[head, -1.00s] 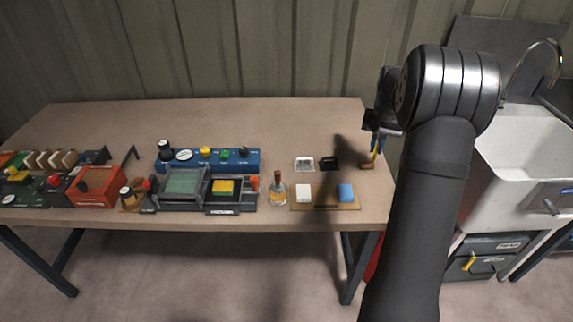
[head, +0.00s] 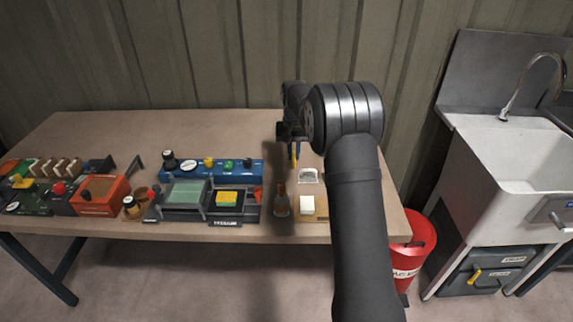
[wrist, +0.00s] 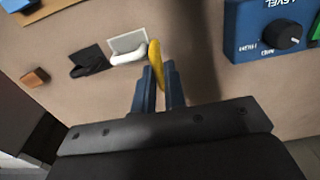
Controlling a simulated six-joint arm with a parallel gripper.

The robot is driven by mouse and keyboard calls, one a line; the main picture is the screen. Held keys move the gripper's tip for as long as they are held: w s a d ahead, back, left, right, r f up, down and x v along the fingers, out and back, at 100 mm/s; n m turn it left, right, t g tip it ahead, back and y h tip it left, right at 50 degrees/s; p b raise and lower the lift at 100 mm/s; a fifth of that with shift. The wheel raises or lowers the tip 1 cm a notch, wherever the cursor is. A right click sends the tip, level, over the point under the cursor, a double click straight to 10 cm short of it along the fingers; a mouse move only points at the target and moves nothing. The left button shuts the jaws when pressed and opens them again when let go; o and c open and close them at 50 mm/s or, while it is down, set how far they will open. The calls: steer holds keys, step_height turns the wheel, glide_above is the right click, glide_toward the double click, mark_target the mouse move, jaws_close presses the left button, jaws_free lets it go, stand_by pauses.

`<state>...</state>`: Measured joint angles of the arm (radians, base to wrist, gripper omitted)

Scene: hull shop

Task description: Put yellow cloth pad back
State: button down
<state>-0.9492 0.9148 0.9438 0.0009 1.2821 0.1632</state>
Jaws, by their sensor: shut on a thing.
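My gripper (head: 293,143) is shut on a thin yellow pad (head: 294,155) and holds it upright above the back middle of the table. In the wrist view the yellow pad (wrist: 156,60) sticks out between the two blue fingers (wrist: 160,84). It looks apart from the table, though the height is hard to judge. A white pad on a pale plate (wrist: 127,46) and a black pad on a dark plate (wrist: 88,62) lie beside the gripper in the wrist view. A brown block (wrist: 35,77) lies farther left there.
A wooden board (head: 318,218) with a white block (head: 307,205) is at the front edge, partly behind my arm. A bottle (head: 281,203) stands left of it. The blue control box (head: 212,168) is left of the gripper. A red bucket (head: 412,248) stands below right.

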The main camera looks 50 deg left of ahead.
steer(key=shift+s+a+f, duration=0.25)
steer(key=shift+a+f, duration=0.2)
steer(key=shift+a, duration=0.15)
steer(key=shift+s+a+f, duration=0.25)
steer(key=shift+a+f, duration=0.15)
steer(key=shift+a, duration=0.15)
steer(key=shift+f, duration=1.9)
steer(key=shift+f, duration=0.15)
steer(key=c, duration=1.5)
jaws_free()
step_height(320, 180, up, 12)
steer(key=shift+r, duration=0.15)
